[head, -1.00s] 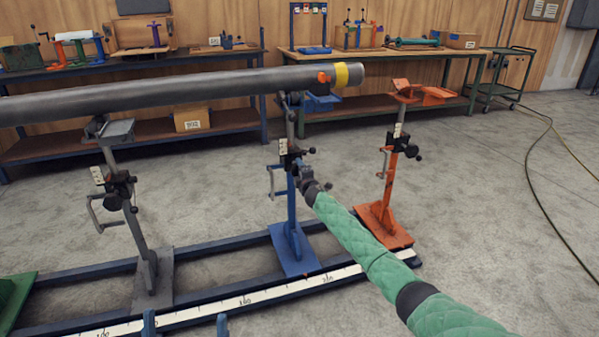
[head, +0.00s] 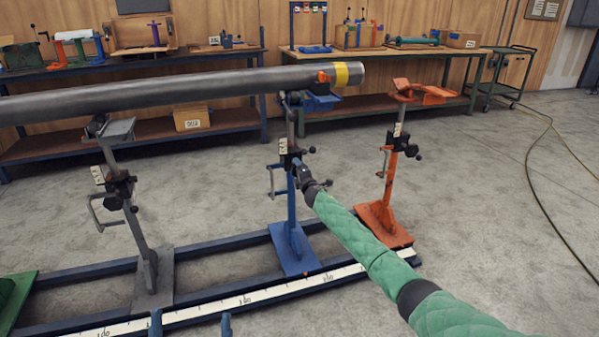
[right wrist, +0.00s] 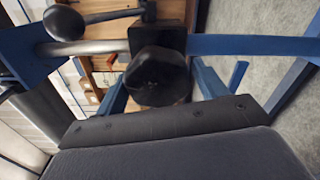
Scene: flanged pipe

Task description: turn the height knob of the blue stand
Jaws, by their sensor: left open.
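The blue stand (head: 291,240) is upright on the rail, under the pipe's (head: 200,92) yellow-banded end. Its black clamp collar (head: 290,161) is partly hidden behind my right gripper (head: 302,171), which reaches it from the front. In the right wrist view a black round knob (right wrist: 157,76) sits close in front of my right gripper (right wrist: 160,82). Blue finger-like parts stand on both sides of the knob, apart from each other; contact with it cannot be told. My left gripper (head: 190,323) shows only as two blue fingertips, open and empty, at the bottom edge.
A grey stand (head: 150,255) is left of the blue one, also under the pipe. An orange stand (head: 385,220) is close on the right, bearing nothing. A scale strip (head: 250,297) runs along the front rail.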

